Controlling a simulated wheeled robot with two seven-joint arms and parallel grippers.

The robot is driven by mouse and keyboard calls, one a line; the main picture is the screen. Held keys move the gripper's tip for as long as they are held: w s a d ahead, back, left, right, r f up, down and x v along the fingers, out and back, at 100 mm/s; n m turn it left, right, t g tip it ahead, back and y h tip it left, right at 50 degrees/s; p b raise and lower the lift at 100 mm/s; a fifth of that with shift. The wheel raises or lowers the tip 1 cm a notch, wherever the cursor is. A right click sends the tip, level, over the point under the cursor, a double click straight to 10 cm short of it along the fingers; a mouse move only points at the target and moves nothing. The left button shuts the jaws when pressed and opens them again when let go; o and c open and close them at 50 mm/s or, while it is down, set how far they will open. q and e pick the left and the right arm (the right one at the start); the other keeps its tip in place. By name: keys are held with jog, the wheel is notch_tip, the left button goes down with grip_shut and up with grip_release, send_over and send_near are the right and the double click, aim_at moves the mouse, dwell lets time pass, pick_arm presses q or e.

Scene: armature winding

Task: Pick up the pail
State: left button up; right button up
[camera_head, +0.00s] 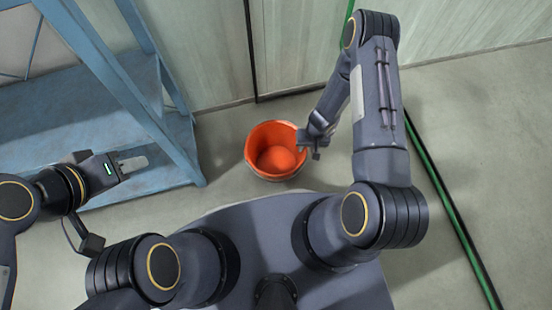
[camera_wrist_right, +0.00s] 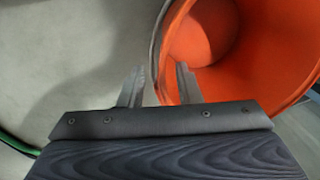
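The orange-red pail (camera_head: 258,138) stands upright on the floor in front of the wall, with a round orange shape inside it. My right gripper (camera_head: 303,138) is at the right side of its rim. In the right wrist view, my right gripper (camera_wrist_right: 160,84) is open, and the pail (camera_wrist_right: 262,60) fills the right side. Its rim runs between the two fingers, with one finger outside and the other over the inside; I cannot tell whether they touch it. My left gripper (camera_head: 134,163) is at the left, by the blue shelf and away from the pail; its finger gap is not clear.
A blue metal shelf (camera_head: 80,107) stands at the left, with a leg close to the pail. A wall (camera_head: 205,50) is behind the pail. A green and black strip (camera_head: 455,215) runs along the floor at the right. Floor right of it is clear.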

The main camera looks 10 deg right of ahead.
jog(key=f, duration=0.1)
jog(key=f+b, duration=0.1)
jog(key=f, duration=0.1)
jog(key=w+a+f+b, duration=0.1)
jog(key=f, duration=0.1)
jog(key=shift+f+b, duration=0.4)
jog(key=shift+f, duration=0.05)
jog(key=shift+r, duration=0.1)
grip_shut()
dwell(0.9)
